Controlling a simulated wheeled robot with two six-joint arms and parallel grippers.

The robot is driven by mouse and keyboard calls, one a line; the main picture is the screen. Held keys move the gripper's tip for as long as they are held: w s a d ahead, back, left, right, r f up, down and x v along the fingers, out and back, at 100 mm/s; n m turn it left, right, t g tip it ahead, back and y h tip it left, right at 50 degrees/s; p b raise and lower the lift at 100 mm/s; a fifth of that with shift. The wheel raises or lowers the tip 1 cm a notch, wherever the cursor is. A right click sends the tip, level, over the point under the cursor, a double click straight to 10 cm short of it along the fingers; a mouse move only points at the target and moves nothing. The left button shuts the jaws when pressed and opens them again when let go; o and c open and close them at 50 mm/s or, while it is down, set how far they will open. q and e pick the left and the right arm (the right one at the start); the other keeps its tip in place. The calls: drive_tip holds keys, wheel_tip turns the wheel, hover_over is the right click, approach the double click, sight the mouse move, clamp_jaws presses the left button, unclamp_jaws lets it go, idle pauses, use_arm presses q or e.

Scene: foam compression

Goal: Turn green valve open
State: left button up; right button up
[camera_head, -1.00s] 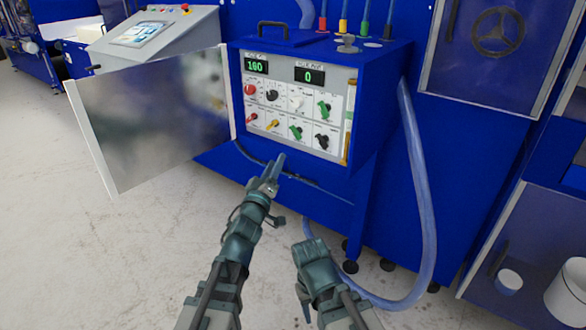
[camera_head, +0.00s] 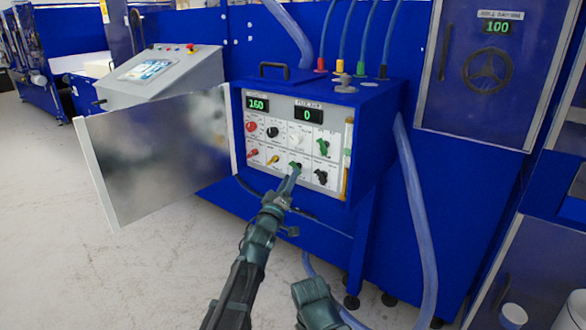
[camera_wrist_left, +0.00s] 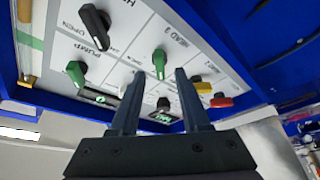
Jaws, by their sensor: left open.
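The control box's white panel (camera_head: 286,148) holds several knobs in two rows. A green valve knob (camera_head: 323,146) sits at the upper right; it also shows in the left wrist view (camera_wrist_left: 76,72), near the label "PUMP OPEN".
A black knob (camera_head: 321,177) is right of the lower green one, a yellow knob (camera_head: 273,159) left of it. The open metal door (camera_head: 155,150) stands left of the box. A blue hose (camera_head: 415,210) hangs at its right. Displays read 160 and 0.

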use_arm(q)
drive_tip(key=shift+p+x, duration=0.35)
drive_tip(key=shift+x, duration=1.45)
clamp_jaws()
